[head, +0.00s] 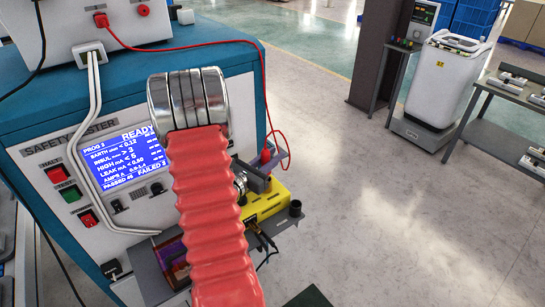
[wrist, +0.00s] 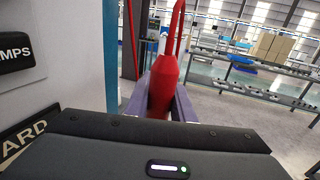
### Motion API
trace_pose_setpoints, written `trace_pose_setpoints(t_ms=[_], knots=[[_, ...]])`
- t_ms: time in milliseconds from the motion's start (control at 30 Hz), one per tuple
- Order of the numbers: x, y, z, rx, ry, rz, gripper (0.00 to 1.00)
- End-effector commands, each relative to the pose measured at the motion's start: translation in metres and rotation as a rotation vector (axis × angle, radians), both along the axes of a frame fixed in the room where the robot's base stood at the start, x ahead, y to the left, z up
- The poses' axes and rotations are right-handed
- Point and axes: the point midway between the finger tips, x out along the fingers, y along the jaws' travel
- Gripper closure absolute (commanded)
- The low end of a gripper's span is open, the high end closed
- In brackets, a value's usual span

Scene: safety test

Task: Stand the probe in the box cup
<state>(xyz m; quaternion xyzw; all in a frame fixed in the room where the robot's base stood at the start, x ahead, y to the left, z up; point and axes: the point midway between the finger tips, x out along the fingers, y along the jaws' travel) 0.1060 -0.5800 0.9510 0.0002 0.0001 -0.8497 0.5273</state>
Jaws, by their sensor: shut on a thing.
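The red probe (wrist: 163,85) stands roughly upright between the two purple fingers of my gripper (wrist: 160,103) in the wrist view; the fingers are shut on it. A red lead rises from its top. In the head view the probe (head: 266,155) and my gripper (head: 270,162) show small beside the tester, just above a yellow box (head: 268,203). A dark, short cup (head: 295,208) stands at the right end of the box's shelf, below and right of the probe. The probe's lower end is hidden in both views.
The teal and white safety tester (head: 130,150), its screen reading READY, stands close at left. A red lead (head: 185,46) loops from the unit on top. My red-sleeved arm hides part of the shelf.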

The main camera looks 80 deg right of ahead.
Motion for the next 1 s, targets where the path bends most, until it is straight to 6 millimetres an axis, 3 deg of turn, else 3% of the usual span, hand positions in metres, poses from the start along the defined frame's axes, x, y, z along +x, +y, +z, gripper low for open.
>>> trace_pose_setpoints(t_ms=[1000], knots=[[-0.001,0.000,-0.019,0.000,0.000,0.000,0.95]])
